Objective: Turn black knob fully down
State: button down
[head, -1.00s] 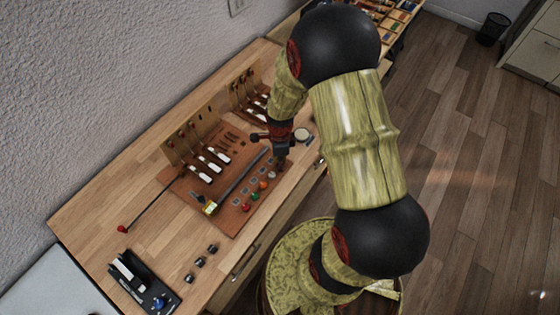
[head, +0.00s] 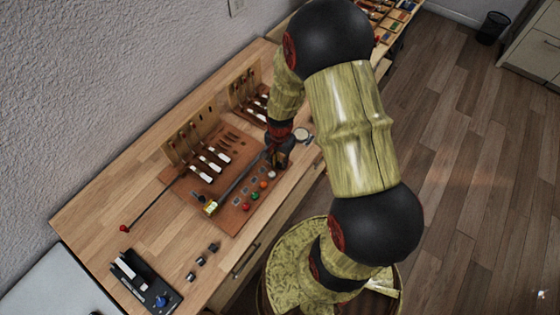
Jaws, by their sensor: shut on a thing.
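My gripper (head: 278,163) points down at the upper right end of the row of coloured knobs on the brown board. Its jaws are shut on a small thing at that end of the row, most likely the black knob. The knob itself is hidden by the fingers. Beside it in the row are a white knob (head: 272,174), an orange knob (head: 263,185), a green knob (head: 255,195) and a red knob (head: 246,207).
The brown board (head: 228,222) lies on a wooden bench (head: 100,205). Upright piano action models (head: 195,150) stand behind it. A black device (head: 140,285) sits at the lower left.

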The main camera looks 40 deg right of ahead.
aim_at(280, 164)
jog(key=n, duration=0.6)
jog(key=shift+w+r+n, duration=0.1)
jog(key=shift+n, duration=0.2)
jog(key=n, duration=0.6)
jog(key=shift+p, duration=0.35)
jog(key=c, duration=1.9)
grip_release()
notch_tip(280, 164, up, 12)
jog(key=shift+f, duration=0.1)
